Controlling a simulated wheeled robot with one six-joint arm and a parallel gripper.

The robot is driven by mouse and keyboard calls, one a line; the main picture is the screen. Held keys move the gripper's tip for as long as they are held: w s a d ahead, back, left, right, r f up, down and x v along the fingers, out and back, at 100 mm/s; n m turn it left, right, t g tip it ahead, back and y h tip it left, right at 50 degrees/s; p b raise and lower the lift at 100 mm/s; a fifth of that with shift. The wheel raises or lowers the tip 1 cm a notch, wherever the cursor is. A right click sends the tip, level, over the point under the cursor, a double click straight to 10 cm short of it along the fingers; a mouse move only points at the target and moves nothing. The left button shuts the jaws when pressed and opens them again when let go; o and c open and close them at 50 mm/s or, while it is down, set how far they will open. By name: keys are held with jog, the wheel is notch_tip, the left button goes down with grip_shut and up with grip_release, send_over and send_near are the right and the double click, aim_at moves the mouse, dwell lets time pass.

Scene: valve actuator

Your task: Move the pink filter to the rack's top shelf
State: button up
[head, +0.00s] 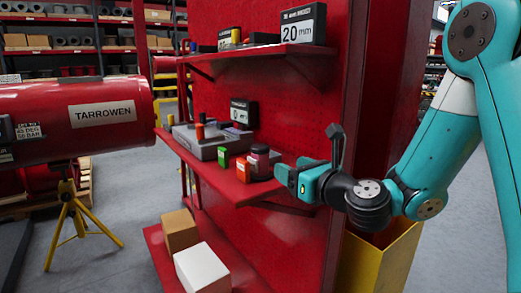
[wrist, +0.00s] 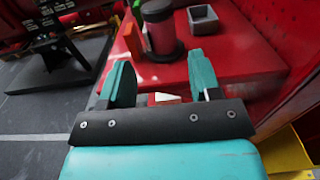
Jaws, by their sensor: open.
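The pink filter (head: 259,164), a short pinkish cylinder with dark ends, stands upright on the red rack's middle shelf near its right end. In the wrist view the filter (wrist: 161,38) stands beyond my fingertips, its dark base on the red shelf. My gripper (head: 290,178) is at the shelf's right end, to the right of the filter and apart from it. In the wrist view my gripper (wrist: 159,72) has its two teal fingers spread, with no filter between them. The rack's top shelf (head: 258,51) is above, holding a black "20 mm" box (head: 302,24) at its right end.
An orange block (head: 243,170) and a green block (head: 223,157) stand close left of the filter. A small grey bin (wrist: 203,18) sits behind it to the right. A grey case (head: 205,143) fills the shelf further left. The top shelf has a bare front strip.

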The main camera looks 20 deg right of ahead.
aim_at(265, 154)
jog(key=p+x, duration=0.4)
jog(key=x, duration=0.2)
jog(key=shift+w+r, duration=0.2)
jog(key=shift+w+a+f+p, duration=0.15)
jog(key=shift+w+a+p, duration=0.05)
jog(key=shift+w+p, duration=0.3)
jog(key=p+x, duration=0.3)
jog(key=p, duration=0.1)
jog(key=shift+w+a, duration=0.2)
jog(key=shift+w, duration=0.05)
jog(key=shift+w+a+p, duration=0.15)
jog(key=shift+w+p, duration=0.35)
jog(key=shift+w, duration=0.1)
jog(key=shift+w+f, duration=0.1)
jog(key=shift+f, duration=0.1)
jog(key=c, duration=0.7)
jog(key=shift+r, duration=0.1)
notch_tip(265, 154, up, 10)
jog(key=p, duration=0.5)
